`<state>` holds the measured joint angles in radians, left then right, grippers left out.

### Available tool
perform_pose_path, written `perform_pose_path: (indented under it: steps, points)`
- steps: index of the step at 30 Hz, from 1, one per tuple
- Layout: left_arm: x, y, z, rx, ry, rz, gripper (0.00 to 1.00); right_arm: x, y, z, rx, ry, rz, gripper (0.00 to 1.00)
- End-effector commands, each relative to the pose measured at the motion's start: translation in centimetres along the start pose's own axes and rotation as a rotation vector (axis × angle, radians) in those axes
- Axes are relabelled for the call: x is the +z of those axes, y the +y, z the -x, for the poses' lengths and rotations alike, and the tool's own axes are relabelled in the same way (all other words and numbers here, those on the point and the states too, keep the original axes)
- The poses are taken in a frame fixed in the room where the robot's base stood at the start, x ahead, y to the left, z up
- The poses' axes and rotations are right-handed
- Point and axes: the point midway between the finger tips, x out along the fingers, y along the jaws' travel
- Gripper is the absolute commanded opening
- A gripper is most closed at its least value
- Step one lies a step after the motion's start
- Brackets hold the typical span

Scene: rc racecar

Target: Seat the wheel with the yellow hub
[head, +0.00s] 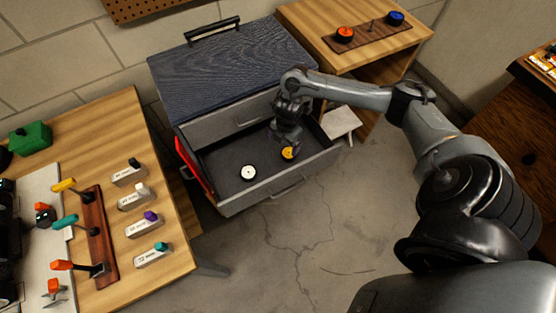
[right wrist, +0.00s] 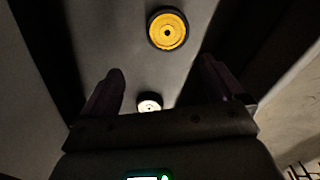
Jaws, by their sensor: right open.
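The wheel with the yellow hub (head: 288,153) lies flat in the open drawer, near its right end. It also shows in the right wrist view (right wrist: 168,29), hub up, beyond the fingertips. A wheel with a white hub (head: 248,172) lies to its left in the drawer and shows smaller in the right wrist view (right wrist: 149,102). My right gripper (head: 287,143) reaches down into the drawer just above the yellow-hub wheel. In the right wrist view its two fingers (right wrist: 160,78) are spread apart with nothing between them. My left gripper is not in view.
The open drawer (head: 230,207) belongs to a dark-topped cabinet (head: 220,75). A side table (head: 310,20) holds a wooden rack (head: 368,36) with an orange-hub wheel (head: 345,34), a blue-hub wheel (head: 395,18) and a bare peg between them. A workbench (head: 180,268) with tools stands left.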

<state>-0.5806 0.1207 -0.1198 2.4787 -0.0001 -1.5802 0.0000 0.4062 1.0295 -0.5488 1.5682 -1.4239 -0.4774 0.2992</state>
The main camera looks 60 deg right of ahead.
Motion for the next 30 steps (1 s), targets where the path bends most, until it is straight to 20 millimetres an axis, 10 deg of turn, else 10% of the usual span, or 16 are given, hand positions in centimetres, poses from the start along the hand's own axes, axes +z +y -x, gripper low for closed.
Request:
perform_pose_path:
  steps: [6, 30]
  points:
    - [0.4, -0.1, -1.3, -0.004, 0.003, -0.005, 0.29, 3.1, -1.0, -1.1, -0.047, -0.031, -0.013, 0.95]
    - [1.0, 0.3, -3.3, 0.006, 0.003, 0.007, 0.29, 2.9, -2.0, -7.6, -0.048, -0.032, -0.012, 0.95]
